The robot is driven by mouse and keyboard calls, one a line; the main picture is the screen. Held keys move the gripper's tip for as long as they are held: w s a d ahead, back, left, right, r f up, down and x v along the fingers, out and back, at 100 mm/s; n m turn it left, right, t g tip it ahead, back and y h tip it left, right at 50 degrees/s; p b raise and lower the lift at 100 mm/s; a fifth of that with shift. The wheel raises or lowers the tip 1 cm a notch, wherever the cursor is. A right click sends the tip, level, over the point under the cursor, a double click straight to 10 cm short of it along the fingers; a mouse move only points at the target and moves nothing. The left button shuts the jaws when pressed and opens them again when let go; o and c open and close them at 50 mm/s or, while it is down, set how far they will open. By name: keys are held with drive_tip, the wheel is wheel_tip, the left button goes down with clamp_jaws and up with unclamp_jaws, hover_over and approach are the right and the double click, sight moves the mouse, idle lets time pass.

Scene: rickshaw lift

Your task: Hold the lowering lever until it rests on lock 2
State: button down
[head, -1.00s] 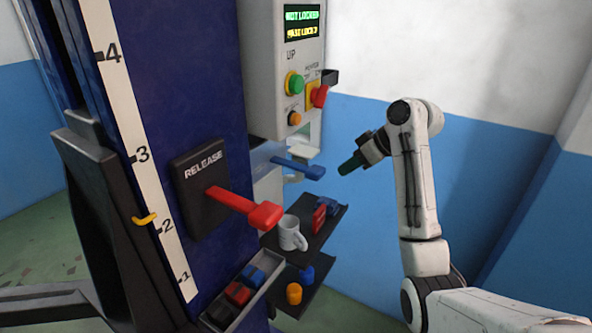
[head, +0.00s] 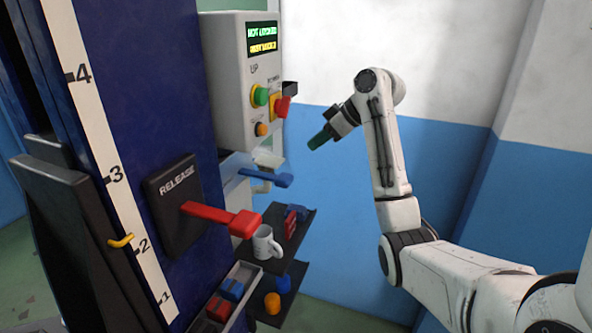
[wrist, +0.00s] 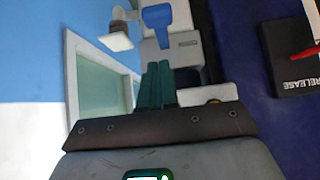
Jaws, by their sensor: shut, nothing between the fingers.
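The blue lever (head: 268,178) sticks out to the right from the post, below the control box; it also shows at the top of the wrist view (wrist: 166,20). My gripper (head: 321,138) is shut and empty, its green fingers to the right of and above the blue lever, apart from it. In the wrist view the closed fingers (wrist: 157,84) point toward the lever. A red lever (head: 225,216) marked RELEASE sits lower on the blue post. A yellow pointer (head: 121,241) is just above the 2 on the white scale (head: 127,214).
The control box (head: 235,80) carries a small display, whose text is blurred, and green, red and orange buttons. Dark shelves (head: 300,225) below hold a white mug (head: 265,243) and small items. A tray (head: 238,272) with coloured blocks is beside the post.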

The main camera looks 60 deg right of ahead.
drive_tip(key=p, duration=0.2)
hover_over(287, 177)
drive_tip(key=s, duration=0.3)
wheel_tip(287, 177, down, 6)
wheel_tip(287, 177, down, 3)
drive_tip(key=shift+d+p, duration=0.15)
drive_tip(key=shift+p, duration=0.15)
drive_tip(key=shift+f, duration=0.5)
